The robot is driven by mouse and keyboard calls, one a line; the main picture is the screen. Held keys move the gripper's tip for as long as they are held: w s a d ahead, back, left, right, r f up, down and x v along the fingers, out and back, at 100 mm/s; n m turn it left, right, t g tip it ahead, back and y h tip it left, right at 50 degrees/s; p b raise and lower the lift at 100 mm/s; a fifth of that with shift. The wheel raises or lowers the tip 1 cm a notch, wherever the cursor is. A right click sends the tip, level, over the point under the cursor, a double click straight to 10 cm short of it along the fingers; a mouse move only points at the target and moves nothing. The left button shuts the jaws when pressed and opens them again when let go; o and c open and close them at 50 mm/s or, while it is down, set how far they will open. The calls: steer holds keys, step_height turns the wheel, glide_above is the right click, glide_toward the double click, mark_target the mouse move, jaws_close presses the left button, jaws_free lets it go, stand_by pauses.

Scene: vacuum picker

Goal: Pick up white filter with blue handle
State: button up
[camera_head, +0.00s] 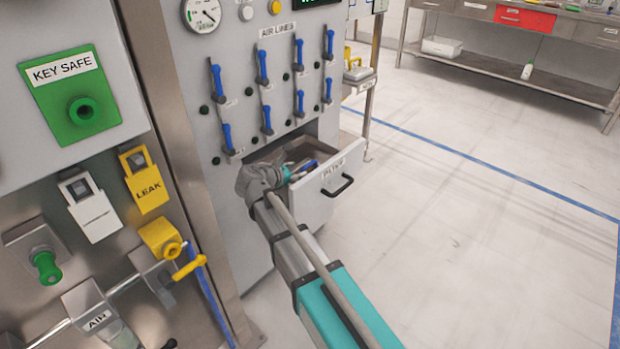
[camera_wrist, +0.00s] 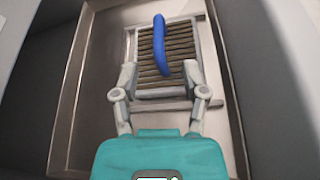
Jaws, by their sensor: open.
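The filter (camera_wrist: 180,80) lies in the open drawer (camera_wrist: 88,88). In the wrist view it has a pale frame, brown pleats and a blue handle (camera_wrist: 160,45) running along its middle. My gripper (camera_wrist: 164,78) is open, with one finger on each side of the filter's near part. I cannot tell whether the fingers touch the frame. In the head view my gripper reaches into the drawer, and a bit of the blue handle (camera_head: 308,165) shows beside it. The rest of the filter is hidden there by my arm and the drawer front.
The drawer front (camera_head: 330,182) with a black handle stands out from the grey cabinet. Above it are several blue-handled valves (camera_head: 264,118). Drawer walls rise close around my gripper. The floor (camera_head: 470,240) to the right is clear.

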mark_target(306, 167)
steer(key=shift+b+x, duration=0.85)
steer(key=shift+x, duration=1.75)
steer(key=shift+r, duration=0.15)
jaws_close()
